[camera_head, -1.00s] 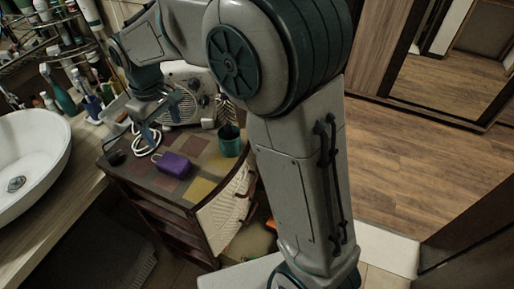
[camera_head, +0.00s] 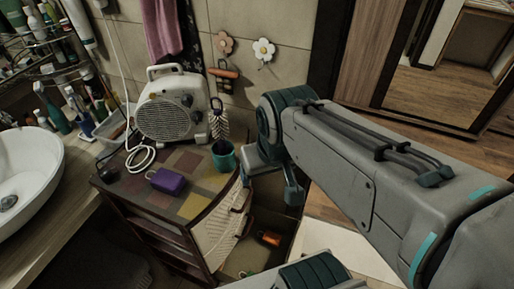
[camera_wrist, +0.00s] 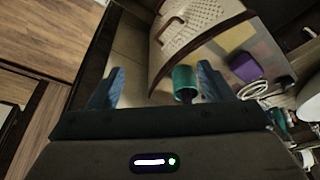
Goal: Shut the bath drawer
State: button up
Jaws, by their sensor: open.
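The small cabinet (camera_head: 160,240) has a patchwork tiled top and stands in the middle left. Its pale woven front (camera_head: 218,232) with dark handles faces right; it also shows in the wrist view (camera_wrist: 205,22), with one handle (camera_wrist: 172,27) clear. I cannot tell how far any drawer stands out. The cabinet's lower right part is partly hidden by my arm. My gripper (camera_head: 290,190) is to the right of the cabinet, apart from the woven front. In the wrist view my gripper (camera_wrist: 160,88) is open and empty, its fingers pointing toward the cabinet side.
On the cabinet top are a teal cup (camera_head: 223,156), a purple box (camera_head: 168,181) and a white heater (camera_head: 172,110) with a looped cord. A white basin (camera_head: 25,170) is at left. An orange item (camera_head: 269,238) lies low beside the woven front. Wooden floor is free at right.

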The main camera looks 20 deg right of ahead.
aim_at(251, 254)
jog(key=k, duration=1.2)
jog(key=z, duration=0.55)
jog(key=i, duration=0.55)
jog(key=u, duration=0.15)
jog(key=k, duration=0.55)
jog(key=z, duration=0.85)
jog(key=i, duration=0.55)
jog(key=u, duration=0.5)
